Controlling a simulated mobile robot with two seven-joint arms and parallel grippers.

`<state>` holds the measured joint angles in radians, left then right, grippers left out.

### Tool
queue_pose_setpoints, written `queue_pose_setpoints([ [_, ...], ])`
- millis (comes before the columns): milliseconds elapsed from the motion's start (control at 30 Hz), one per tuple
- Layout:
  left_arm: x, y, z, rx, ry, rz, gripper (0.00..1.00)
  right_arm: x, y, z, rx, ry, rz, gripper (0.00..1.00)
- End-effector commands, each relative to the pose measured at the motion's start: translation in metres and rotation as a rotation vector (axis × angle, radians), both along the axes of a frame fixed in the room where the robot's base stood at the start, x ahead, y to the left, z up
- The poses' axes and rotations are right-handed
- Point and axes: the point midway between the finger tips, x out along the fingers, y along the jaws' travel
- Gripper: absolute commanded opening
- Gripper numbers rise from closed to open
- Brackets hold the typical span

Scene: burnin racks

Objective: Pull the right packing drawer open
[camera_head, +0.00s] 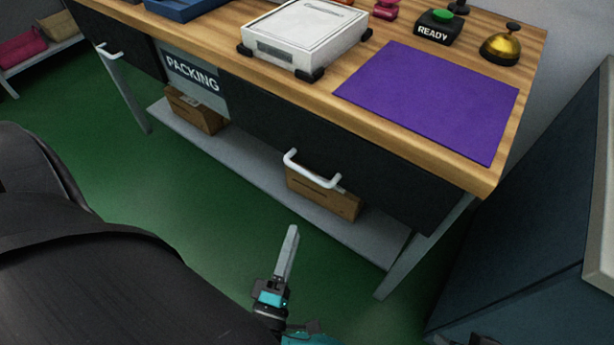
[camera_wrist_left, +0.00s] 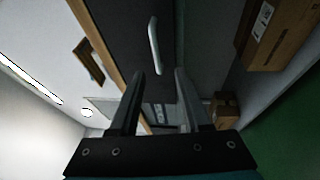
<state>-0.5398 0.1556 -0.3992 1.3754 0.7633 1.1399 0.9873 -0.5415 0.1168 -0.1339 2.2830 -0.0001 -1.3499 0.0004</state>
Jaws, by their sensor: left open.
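The right packing drawer (camera_head: 380,165) has a dark front under the right part of the bench and looks closed. Its pale bar handle (camera_head: 312,170) sticks out from the front. In the left wrist view the handle (camera_wrist_left: 154,45) stands beyond my fingertips, its near end lined up with the gap between them. My left gripper (camera_head: 292,230) is below and in front of the handle in the head view, apart from it. In the left wrist view my left gripper (camera_wrist_left: 158,75) is open with nothing between its fingers.
The wooden bench top holds a purple mat (camera_head: 435,98), a white scale (camera_head: 305,32), a READY button (camera_head: 437,28) and a bell (camera_head: 501,46). Cardboard boxes (camera_head: 322,195) sit on the lower shelf (camera_head: 260,170). A dark cabinet (camera_head: 540,220) stands at the right. Green floor in front is clear.

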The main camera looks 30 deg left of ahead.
Motion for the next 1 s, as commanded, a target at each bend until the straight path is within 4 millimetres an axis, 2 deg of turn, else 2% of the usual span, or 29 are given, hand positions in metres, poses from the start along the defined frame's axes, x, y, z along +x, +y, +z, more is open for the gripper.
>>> queue_pose_setpoints([
  [133, -0.001, 0.005, 0.005, -0.042, -0.040, 0.026, 0.47, -0.002, 0.000, 0.008, 0.002, -0.006, 0.000, 0.50],
  [267, 0.012, 0.010, 0.009, -0.045, -0.046, 0.030, 0.47, -0.002, 0.000, 0.012, 0.004, -0.011, -0.001, 0.50],
  [700, 0.098, 0.038, 0.024, -0.042, -0.043, 0.027, 0.47, -0.003, 0.002, 0.034, 0.014, -0.061, 0.003, 0.50],
  [1000, 0.132, 0.049, 0.029, -0.041, -0.039, 0.026, 0.47, 0.015, 0.019, 0.028, 0.063, -0.181, 0.032, 0.50],
])
